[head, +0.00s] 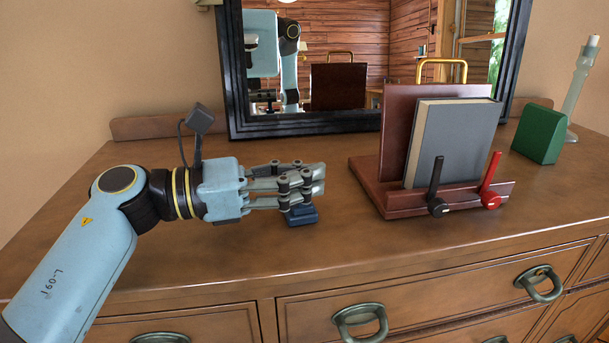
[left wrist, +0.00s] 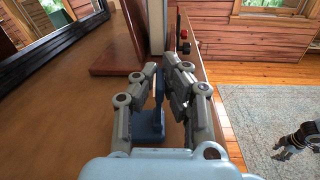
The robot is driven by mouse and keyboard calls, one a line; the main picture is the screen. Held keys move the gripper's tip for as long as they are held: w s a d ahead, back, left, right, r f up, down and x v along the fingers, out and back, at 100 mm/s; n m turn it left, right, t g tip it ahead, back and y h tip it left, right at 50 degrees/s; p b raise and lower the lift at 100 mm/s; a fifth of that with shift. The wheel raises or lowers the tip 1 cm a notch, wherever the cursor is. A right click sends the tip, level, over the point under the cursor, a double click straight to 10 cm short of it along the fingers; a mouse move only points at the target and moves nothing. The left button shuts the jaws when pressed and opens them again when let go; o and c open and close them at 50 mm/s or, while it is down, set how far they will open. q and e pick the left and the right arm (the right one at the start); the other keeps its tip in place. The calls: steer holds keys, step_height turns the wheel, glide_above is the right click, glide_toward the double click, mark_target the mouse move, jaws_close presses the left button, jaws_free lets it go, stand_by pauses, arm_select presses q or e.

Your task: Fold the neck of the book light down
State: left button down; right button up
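The book light is a small dark blue device whose base (head: 302,215) sits on the dresser top, under the tips of my left gripper (head: 318,180). In the left wrist view its base (left wrist: 149,125) lies flat and its thin blue neck (left wrist: 158,88) stands upright. My left gripper (left wrist: 167,72) is open, with a finger on each side of the neck and gaps showing between. In the head view the fingers hide most of the neck and the light's upper end.
A brown book stand (head: 406,201) holds a grey book (head: 452,145), with a black lever (head: 436,183) and a red lever (head: 491,182) in front. A green block (head: 538,133) and a candlestick (head: 577,85) stand at right. A framed mirror (head: 300,125) is behind. The dresser's front edge is close.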

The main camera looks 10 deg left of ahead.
arm_select(q)
steer(key=n, duration=0.1)
steer(key=w+n+p, duration=0.1)
steer(key=n, duration=0.1)
steer(key=shift+w+a, duration=0.15)
steer(key=shift+a, duration=0.15)
steer(key=shift+w+a+f+n+p, duration=0.15)
steer(key=shift+w+n, duration=0.15)
steer(key=shift+n, duration=0.45)
steer(key=shift+w+a+f+n+p, duration=0.15)
steer(key=shift+w+n, duration=0.15)
steer(key=shift+n, duration=0.45)
steer(key=shift+r, duration=0.1)
steer(key=c, duration=1.4)
jaws_free()
steer(key=shift+c, duration=0.2)
steer(key=v, duration=1.2)
